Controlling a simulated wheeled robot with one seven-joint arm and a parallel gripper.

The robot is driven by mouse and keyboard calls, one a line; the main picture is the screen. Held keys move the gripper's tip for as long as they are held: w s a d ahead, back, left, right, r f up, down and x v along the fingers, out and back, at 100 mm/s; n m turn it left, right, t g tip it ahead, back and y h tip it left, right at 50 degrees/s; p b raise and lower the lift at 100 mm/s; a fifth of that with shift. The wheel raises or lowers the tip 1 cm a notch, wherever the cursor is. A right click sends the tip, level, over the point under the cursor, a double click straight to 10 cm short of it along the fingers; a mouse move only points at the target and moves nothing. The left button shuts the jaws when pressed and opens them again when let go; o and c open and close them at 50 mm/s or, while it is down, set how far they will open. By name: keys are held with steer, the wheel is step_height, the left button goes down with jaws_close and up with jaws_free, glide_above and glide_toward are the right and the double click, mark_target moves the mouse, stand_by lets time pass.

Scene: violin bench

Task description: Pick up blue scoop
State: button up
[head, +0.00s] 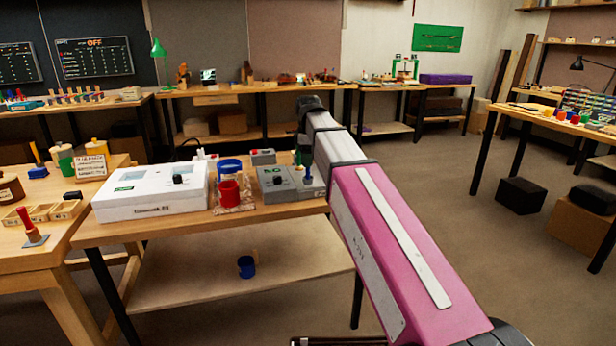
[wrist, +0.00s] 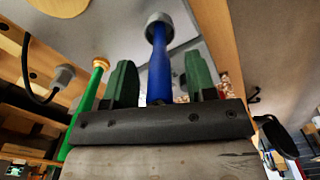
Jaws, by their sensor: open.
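A blue rod-like handle with a round grey metal end (wrist: 158,70) shows in the wrist view. It looks like the blue scoop, though no scoop bowl can be made out. My gripper (wrist: 161,78) has its two green fingers apart, one on each side of the blue handle, with gaps visible on both sides. In the head view my gripper (head: 304,157) is at the right end of the middle bench, over a grey box. A small blue piece (head: 308,176) shows just below it there, mostly hidden by my arm.
A green rod with a tan top (wrist: 84,112) stands left of my fingers. On the bench are a grey box with a dial (head: 280,184), a red cup (head: 229,192), a blue ring-like item (head: 229,166) and a white device (head: 150,192). A blue cup (head: 246,267) sits on the lower shelf.

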jaws_close()
steer(key=shift+r, duration=0.15)
